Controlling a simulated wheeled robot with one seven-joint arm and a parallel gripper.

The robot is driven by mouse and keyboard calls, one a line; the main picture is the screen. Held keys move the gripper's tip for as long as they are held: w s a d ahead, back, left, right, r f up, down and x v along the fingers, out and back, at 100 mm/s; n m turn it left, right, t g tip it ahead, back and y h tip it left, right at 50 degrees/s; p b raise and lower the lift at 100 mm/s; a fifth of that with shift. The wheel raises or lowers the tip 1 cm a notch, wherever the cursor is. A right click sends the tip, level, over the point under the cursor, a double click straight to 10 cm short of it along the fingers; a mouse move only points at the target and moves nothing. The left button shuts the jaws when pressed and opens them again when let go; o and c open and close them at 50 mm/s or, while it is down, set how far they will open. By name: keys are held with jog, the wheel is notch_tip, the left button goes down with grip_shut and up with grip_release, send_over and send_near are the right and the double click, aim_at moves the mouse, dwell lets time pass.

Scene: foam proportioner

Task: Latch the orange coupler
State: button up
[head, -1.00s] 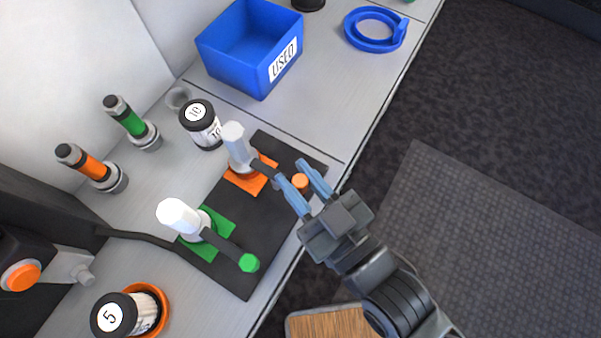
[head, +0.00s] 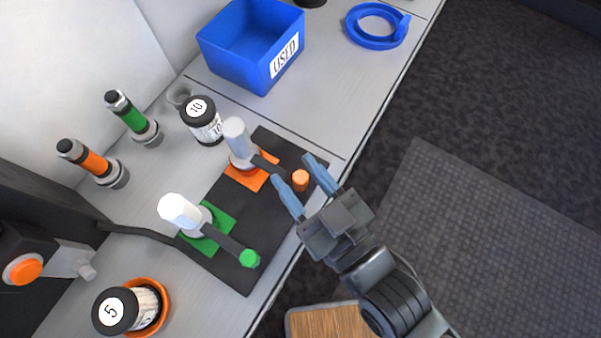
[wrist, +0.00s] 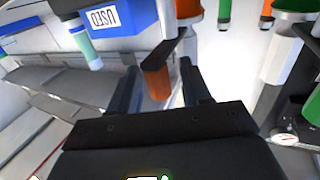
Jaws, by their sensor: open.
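The orange coupler (head: 238,142) is a pale grey upright cylinder on an orange square. Its dark lever reaches right and ends in an orange knob (head: 300,180). My gripper (head: 292,168) is open, with its two blue fingers on either side of the knob. In the wrist view the knob (wrist: 157,84) shows between the spread fingers, with a gap visible on each side. The lever (wrist: 165,52) runs away from it. The green coupler (head: 183,212) stands nearer on a green square, its lever ending in a green knob (head: 249,259).
A black mat (head: 235,272) lies under both couplers. A blue bin (head: 237,72) marked USED and a blue ring (head: 362,40) stand at the back. Jars marked 10 (head: 203,125) and 5 (head: 118,313) and two banded cylinders stand left. The bench edge drops to open floor at right.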

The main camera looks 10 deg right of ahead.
jog(key=b+v, duration=0.1)
jog(key=v, duration=0.6)
jog(key=shift+s+d+b, duration=0.2)
jog(key=shift+s+b, duration=0.15)
jog(key=shift+b, duration=0.05)
dwell(0.3)
jog(key=s+d+r+m+h, duration=0.2)
jog(key=s+d+m+h, duration=0.1)
jog(key=s+d, duration=0.3)
jog(key=s+d+r+m+g+h, duration=0.1)
jog(key=s+d+r+m+h, duration=0.1)
jog(key=s+d+h, duration=0.3)
jog(key=s+d, duration=0.1)
jog(key=d, duration=0.3)
jog(key=shift+s+d+m+h, duration=0.2)
jog(key=shift+d+m+h, duration=0.05)
jog(key=shift+m+h, duration=0.15)
jog(key=shift+r, duration=0.1)
